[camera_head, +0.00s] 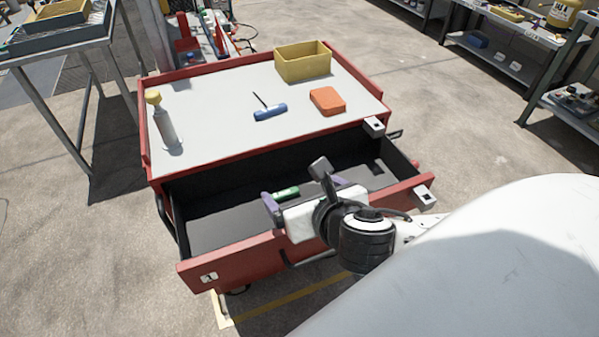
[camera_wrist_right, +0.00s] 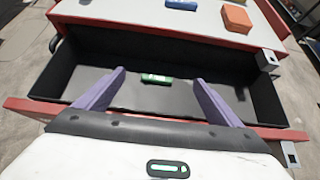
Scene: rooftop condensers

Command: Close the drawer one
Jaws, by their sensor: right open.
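The drawer (camera_head: 228,262) is a red-fronted, dark-lined top drawer of a red cart, pulled well out. In the right wrist view the drawer (camera_wrist_right: 55,112) spans the picture, with its front edge under my gripper. A small green item (camera_head: 286,192) lies on the drawer floor; it also shows in the right wrist view (camera_wrist_right: 157,78). My right gripper (camera_head: 300,200) is over the drawer front, its purple fingers spread apart and empty, reaching over the drawer's interior. In the right wrist view the fingers (camera_wrist_right: 155,90) stand wide apart. Contact with the drawer front cannot be told. My left gripper is not in view.
The cart's grey top (camera_head: 220,110) bears a yellow bin (camera_head: 303,64), an orange box (camera_head: 327,101), a blue-handled tool (camera_head: 269,112) and a yellow-capped bottle (camera_head: 163,122). A metal table stands at left, shelves (camera_head: 500,55) at right. Floor at the lower left is clear.

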